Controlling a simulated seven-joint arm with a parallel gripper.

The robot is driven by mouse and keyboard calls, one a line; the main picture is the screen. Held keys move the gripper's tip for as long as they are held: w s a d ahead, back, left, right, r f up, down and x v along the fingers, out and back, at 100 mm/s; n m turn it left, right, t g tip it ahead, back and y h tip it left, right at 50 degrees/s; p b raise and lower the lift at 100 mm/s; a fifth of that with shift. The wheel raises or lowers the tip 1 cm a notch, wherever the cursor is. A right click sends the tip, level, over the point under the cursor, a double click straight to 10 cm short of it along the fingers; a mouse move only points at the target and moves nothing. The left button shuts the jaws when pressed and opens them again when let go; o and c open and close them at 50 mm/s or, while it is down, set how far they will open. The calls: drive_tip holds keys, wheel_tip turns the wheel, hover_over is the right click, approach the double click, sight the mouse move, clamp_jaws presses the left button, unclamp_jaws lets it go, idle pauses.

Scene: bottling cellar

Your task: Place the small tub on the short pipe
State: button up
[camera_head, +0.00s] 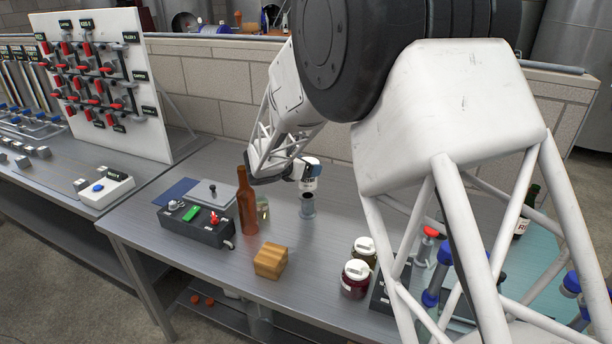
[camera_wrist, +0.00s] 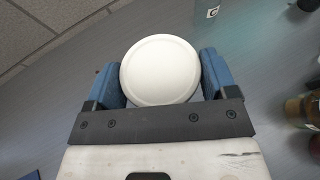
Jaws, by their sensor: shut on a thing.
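The small tub (camera_head: 311,181) is white with a dark-lettered label. In the wrist view its round white lid (camera_wrist: 160,69) fills the space between the two blue finger pads. My gripper (camera_head: 302,171) is shut on the tub and holds it upright. The short pipe (camera_head: 307,209) is a grey upright cylinder on the bench, just below the tub in the head view. Its dark open top shows under the tub, so the two look apart by a small gap. In the wrist view the pipe is hidden.
A brown bottle (camera_head: 247,205) stands left of the pipe, with a clear glass (camera_head: 263,209) beside it. A control box (camera_head: 197,223), a wooden block (camera_head: 270,261) and two lidded jars (camera_head: 355,280) stand nearer the front. The bench (camera_head: 320,240) is bare in front of the pipe.

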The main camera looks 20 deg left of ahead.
drive_tip(key=shift+f, duration=1.75)
drive_tip(key=shift+f, duration=0.15)
drive_tip(key=o, duration=1)
drive_tip(key=shift+s+a+r, duration=0.1)
drive_tip(key=shift+s+r, duration=0.1)
drive_tip(key=shift+r, duration=0.05)
drive_tip(key=v, duration=1.1)
drive_tip(key=shift+s+r, duration=0.2)
drive_tip(key=shift+s, duration=0.05)
